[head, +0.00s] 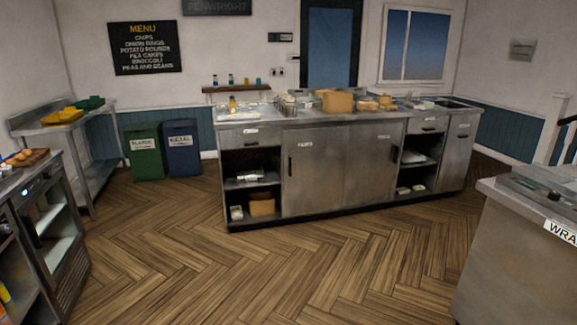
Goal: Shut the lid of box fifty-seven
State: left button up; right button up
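No number fifty-seven can be read on anything in the head view, so I cannot tell which thing is box fifty-seven. A tan box-like thing (338,102) stands on the middle counter, with smaller tan things (368,105) to its right. Another brown box (262,206) sits on the low left shelf of that counter. All are too small and far to tell whether any lid is open. Neither of my grippers is in view.
The steel counter (320,168) stands across the room. Wide wooden floor (260,270) is clear before it. A green bin (145,152) and blue bin (183,148) stand behind left. An oven unit (55,225) is at near left, another counter (505,250) at near right.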

aim_at(383, 99)
jog(key=i, duration=2.2)
jog(key=i+z, duration=0.15)
jog(key=i, duration=0.45)
jog(key=i+j+z, duration=0.1)
jog(key=i, duration=0.5)
jog(key=i+j+z, duration=0.15)
jog(key=i+j, duration=0.15)
jog(key=i, duration=0.3)
